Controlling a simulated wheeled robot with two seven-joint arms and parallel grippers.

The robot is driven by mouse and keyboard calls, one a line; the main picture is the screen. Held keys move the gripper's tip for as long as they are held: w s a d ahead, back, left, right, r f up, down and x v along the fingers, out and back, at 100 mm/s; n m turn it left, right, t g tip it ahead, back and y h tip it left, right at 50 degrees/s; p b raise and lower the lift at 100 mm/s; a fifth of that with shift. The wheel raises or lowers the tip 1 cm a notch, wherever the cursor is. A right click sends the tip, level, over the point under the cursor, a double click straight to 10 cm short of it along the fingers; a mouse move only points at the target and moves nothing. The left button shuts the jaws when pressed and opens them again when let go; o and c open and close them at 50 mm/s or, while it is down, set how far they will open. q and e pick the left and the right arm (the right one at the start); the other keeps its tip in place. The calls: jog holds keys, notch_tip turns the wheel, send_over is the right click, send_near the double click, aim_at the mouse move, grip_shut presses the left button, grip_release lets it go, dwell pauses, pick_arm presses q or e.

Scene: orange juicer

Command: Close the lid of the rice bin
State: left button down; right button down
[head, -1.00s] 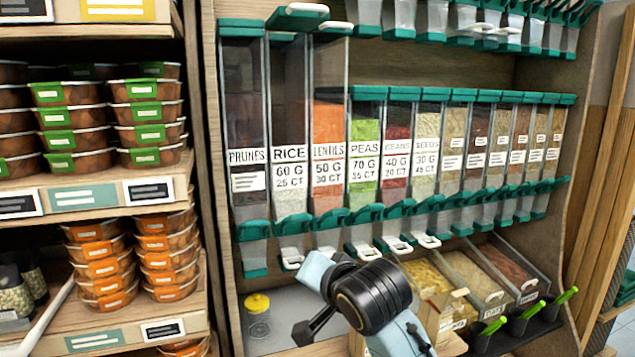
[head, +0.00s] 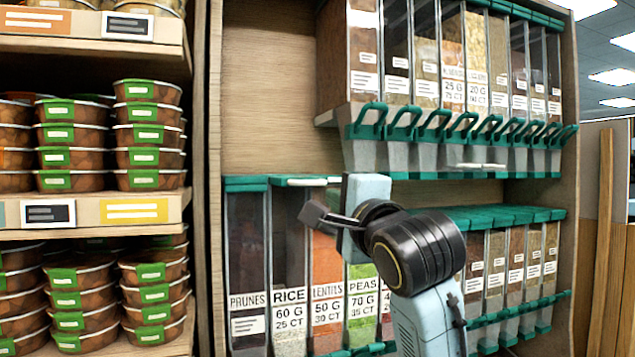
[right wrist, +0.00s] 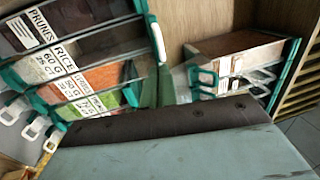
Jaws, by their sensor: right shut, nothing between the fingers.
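The rice bin (head: 290,255) is a tall clear dispenser labelled RICE, between the prunes and lentils bins. Its lid (head: 300,181) shows as a thin teal and white edge at the top. From this angle I cannot tell whether it is fully down. My right gripper (head: 322,214) is shut and empty, in front of the upper lentils bin, just right of the rice bin. In the right wrist view the rice bin (right wrist: 75,62) lies sideways, with a white handle (right wrist: 157,42) near its top end. My gripper's body fills the bottom there. My left gripper is not in view.
The prunes bin (head: 248,265) stands to the left and the lentils bin (head: 326,270) to the right. An upper row of bins with teal handles (head: 460,125) overhangs at upper right. Stacked tubs (head: 150,130) fill the left shelf. Bare wooden back panel (head: 265,90) lies above the rice bin.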

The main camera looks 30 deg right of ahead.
aim_at(312, 184)
jog(key=p+x, duration=0.2)
jog(key=x, duration=0.6)
jog(key=shift+r, duration=0.1)
jog(key=shift+w+d+p, duration=0.15)
jog(key=shift+w+p, duration=0.25)
jog(key=shift+w, duration=0.05)
